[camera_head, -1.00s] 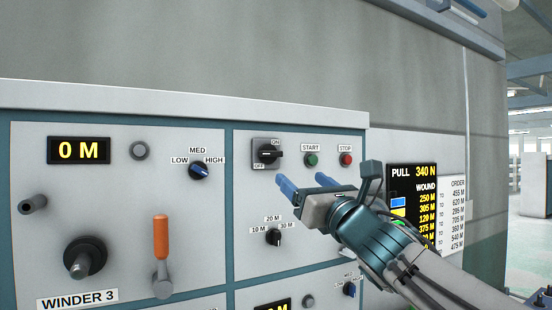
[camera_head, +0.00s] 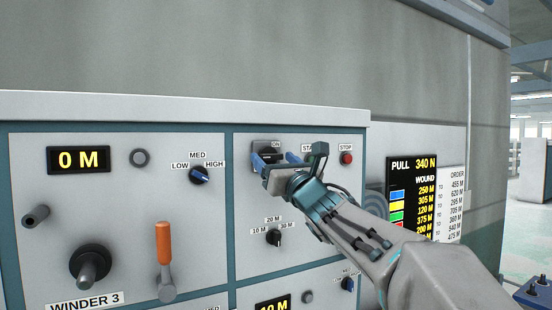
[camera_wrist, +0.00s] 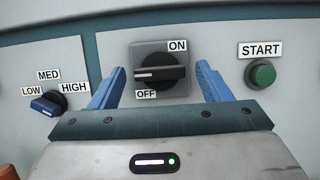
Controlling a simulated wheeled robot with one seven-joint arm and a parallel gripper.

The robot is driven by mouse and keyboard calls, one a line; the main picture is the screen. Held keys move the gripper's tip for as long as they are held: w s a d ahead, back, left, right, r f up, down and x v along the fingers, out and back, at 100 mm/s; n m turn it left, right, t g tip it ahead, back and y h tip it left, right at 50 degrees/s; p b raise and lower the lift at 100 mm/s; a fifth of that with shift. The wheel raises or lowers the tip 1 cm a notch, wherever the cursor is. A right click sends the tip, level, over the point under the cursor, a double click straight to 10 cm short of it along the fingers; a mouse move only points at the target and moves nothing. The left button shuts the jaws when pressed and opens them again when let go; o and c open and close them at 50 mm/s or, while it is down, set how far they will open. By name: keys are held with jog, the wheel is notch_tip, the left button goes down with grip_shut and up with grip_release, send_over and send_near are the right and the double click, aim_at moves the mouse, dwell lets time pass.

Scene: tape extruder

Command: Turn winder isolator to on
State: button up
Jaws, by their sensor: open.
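The winder isolator is a black rotary knob (camera_wrist: 160,72) on a grey square plate, with an ON label (camera_wrist: 177,46) at upper right and an OFF label (camera_wrist: 146,94) at lower left. In the wrist view its white pointer line lies about level, toward the left. My gripper (camera_wrist: 160,88) is open, with one blue finger on each side of the knob; whether either touches it I cannot tell. In the head view my gripper (camera_head: 275,158) covers much of the isolator plate (camera_head: 258,147) and hides the OFF label.
The green START button (camera_wrist: 263,74) is just right of my right finger. The LOW-MED-HIGH selector (camera_wrist: 48,104) is to the left. The red STOP button (camera_head: 346,158) is right of my wrist, and the 10-20-30 M selector (camera_head: 274,237) is below.

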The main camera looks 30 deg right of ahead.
jog(key=c, duration=1)
